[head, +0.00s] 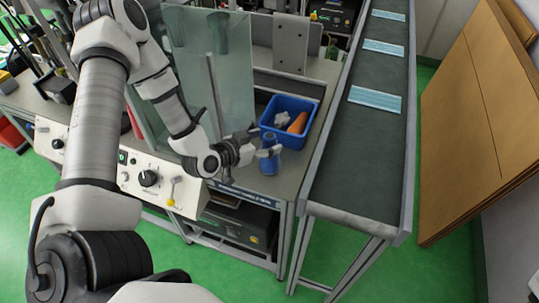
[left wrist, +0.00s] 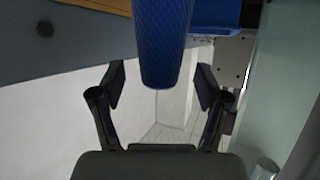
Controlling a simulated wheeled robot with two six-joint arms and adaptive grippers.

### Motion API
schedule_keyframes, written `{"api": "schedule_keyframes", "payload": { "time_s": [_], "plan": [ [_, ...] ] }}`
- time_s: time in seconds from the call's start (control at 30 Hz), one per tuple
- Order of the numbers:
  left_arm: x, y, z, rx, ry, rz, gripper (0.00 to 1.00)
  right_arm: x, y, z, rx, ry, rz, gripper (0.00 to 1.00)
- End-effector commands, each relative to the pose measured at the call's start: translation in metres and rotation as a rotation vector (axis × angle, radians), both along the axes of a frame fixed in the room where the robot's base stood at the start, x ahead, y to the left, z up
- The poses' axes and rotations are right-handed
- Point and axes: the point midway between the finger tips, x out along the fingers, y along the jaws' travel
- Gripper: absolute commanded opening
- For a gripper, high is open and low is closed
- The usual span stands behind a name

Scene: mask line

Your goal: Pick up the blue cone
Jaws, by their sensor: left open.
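The blue cone (head: 270,162) stands upright on the grey bench near its front corner, in front of the blue bin. In the left wrist view, the blue cone (left wrist: 164,45) is large, with its end reaching down toward the space between the fingers. My left gripper (head: 266,141) is open at the cone, with its fingers near the cone's sides. In the left wrist view, the fingers of my left gripper (left wrist: 162,85) are apart on either side, with visible gaps to the cone. My right gripper is not in view.
The blue bin (head: 266,118) behind the cone holds an orange piece (head: 298,123) and a whitish piece (head: 282,119). A conveyor (head: 350,160) with several light-blue masks runs along the right. A clear panel (head: 225,75) and a control box (head: 125,165) are near my left arm.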

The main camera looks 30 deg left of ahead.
Motion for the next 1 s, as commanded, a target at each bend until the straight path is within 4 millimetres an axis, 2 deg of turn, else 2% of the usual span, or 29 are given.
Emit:
{"api": "schedule_keyframes", "payload": {
  "time_s": [0.13,0.37,0.5,0.57,0.6,0.87,1.0],
  "plan": [
    [0.017,-0.004,-0.007,0.003,0.003,-0.003,0.75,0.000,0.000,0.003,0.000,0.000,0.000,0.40],
    [0.020,-0.004,-0.008,-0.002,0.001,0.001,0.75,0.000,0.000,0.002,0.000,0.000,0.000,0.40],
    [0.019,-0.004,-0.008,-0.002,0.001,0.001,0.25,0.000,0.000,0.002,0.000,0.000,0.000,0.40],
    [0.019,-0.004,-0.008,-0.001,0.002,0.001,0.04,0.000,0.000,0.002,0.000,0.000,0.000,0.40],
    [0.019,-0.004,-0.008,-0.001,0.002,0.001,0.00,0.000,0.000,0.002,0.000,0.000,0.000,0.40],
    [0.019,-0.004,-0.008,-0.002,0.001,0.001,0.00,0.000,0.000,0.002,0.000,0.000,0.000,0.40],
    [0.020,-0.003,0.002,-0.001,-0.002,0.003,0.00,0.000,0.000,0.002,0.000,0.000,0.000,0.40]
  ]
}}
